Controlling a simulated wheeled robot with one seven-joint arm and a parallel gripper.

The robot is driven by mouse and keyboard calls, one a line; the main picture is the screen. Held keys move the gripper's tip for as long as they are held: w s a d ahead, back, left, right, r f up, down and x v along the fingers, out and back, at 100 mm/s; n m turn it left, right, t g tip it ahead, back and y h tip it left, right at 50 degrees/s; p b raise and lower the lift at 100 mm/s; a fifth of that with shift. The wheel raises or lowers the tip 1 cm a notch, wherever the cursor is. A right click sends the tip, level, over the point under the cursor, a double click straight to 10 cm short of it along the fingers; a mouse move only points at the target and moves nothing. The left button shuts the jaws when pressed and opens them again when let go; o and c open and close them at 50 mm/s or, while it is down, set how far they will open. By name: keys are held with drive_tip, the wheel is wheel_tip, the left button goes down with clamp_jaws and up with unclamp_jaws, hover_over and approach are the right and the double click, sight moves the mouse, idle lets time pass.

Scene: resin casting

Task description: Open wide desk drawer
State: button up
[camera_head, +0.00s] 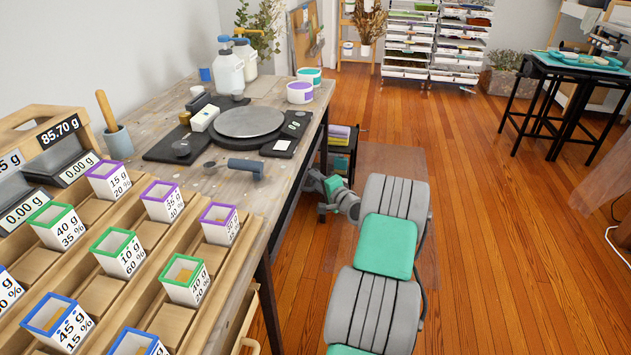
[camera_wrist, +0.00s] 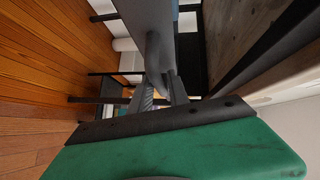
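The desk (camera_head: 255,195) has a pale worn wooden top and dark legs. Below its right edge, at the bottom of the head view, a light wooden drawer front (camera_head: 240,322) with a handle (camera_head: 247,346) shows in part. Most of it is hidden, and I cannot tell how far out it stands. My gripper (camera_head: 322,182) is beside the desk's right edge, beyond the drawer front and apart from it. In the wrist view my grey gripper (camera_wrist: 163,92) shows past the green wrist housing. I see nothing held, but the finger opening is unclear.
A wooden rack of labelled boxes (camera_head: 85,265) fills the desk's near end. A black scale (camera_head: 245,125), bottles (camera_head: 228,73) and tubs (camera_head: 300,92) stand farther back. A small black cart (camera_head: 342,150) is close behind my gripper.

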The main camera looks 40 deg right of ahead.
clamp_jaws()
idle(1.3)
